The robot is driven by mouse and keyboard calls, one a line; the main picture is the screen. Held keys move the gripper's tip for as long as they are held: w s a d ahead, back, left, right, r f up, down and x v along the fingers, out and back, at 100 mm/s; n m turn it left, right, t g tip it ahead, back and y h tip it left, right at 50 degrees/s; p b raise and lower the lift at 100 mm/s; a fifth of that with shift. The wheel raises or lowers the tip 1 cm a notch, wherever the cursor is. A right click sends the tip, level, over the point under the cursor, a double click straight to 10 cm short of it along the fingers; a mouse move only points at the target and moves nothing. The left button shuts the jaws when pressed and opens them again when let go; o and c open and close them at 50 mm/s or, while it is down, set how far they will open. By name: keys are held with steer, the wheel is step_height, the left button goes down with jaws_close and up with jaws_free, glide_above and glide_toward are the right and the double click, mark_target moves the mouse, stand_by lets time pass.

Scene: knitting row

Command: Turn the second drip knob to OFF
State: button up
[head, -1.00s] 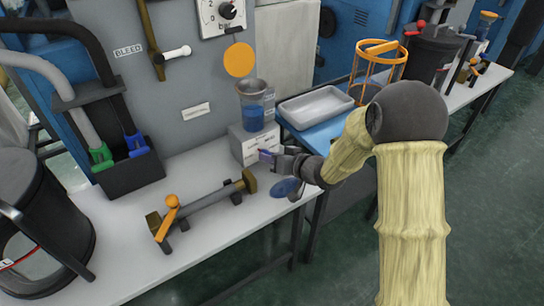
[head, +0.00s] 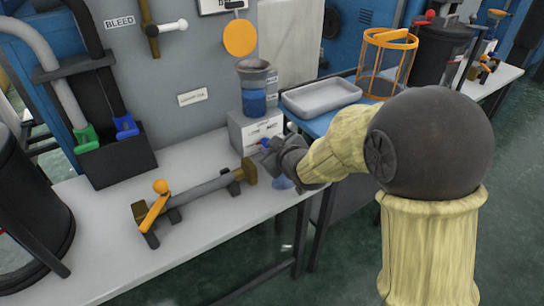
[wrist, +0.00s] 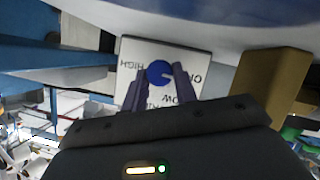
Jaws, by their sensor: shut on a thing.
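The drip knob is a small round blue knob (wrist: 160,72) on a white panel (wrist: 135,50) in the wrist view. The panel reads HIGH, LOW and part of OFF, upside down; my fingers cover some lettering. I cannot tell exactly where the knob points. My gripper (wrist: 162,78) has its purple fingers on either side of the knob and is shut on it. In the head view, my gripper (head: 264,146) is at the front of a white box (head: 240,130) on the bench, and hides most of the knob.
A blue-filled beaker (head: 254,95) stands on the box. A pipe with brass ends (head: 205,188) and an orange lever (head: 154,208) lies left of my gripper. A grey tray (head: 320,97) and an orange wire cage (head: 388,62) are to the right. The bench front (head: 215,240) is clear.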

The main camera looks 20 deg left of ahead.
steer(key=shift+f+n+b, duration=0.1)
steer(key=shift+n+b, duration=0.2)
steer(key=shift+b, duration=0.1)
steer(key=o, duration=1)
steer(key=shift+c, duration=0.2)
steer(key=p+v, duration=0.3)
steer(key=v, duration=1.4)
steer(key=shift+s, duration=0.3)
